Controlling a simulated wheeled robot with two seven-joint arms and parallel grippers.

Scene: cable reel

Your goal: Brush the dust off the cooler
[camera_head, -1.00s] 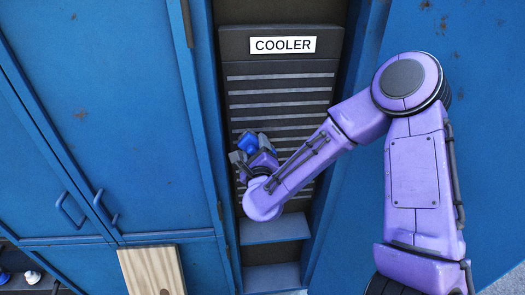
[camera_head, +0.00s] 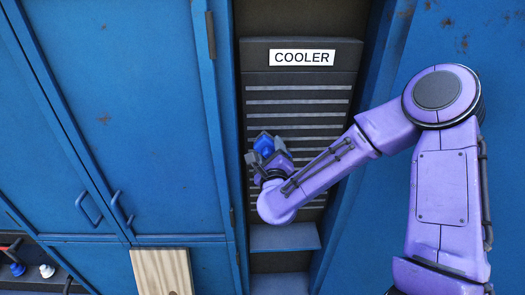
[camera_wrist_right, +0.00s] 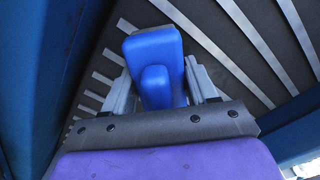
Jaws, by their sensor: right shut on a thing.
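The cooler (camera_head: 301,80) is a dark upright panel with a white COOLER label and a column of light horizontal slats. It stands in a recess between blue cabinet walls. My right gripper (camera_head: 262,151) is in front of the slats, at their left side. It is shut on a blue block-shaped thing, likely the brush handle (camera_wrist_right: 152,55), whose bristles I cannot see. In the right wrist view the grey fingers (camera_wrist_right: 157,88) stand on both sides of the blue handle, with the slats behind. I cannot tell whether it touches the slats. My left gripper is not in view.
Blue cabinet doors (camera_head: 110,100) with handles stand at the left, and a blue panel (camera_head: 455,35) at the right, both close to the recess. A ledge (camera_head: 284,238) juts out below the slats. A wooden board (camera_head: 161,272) is at the lower left.

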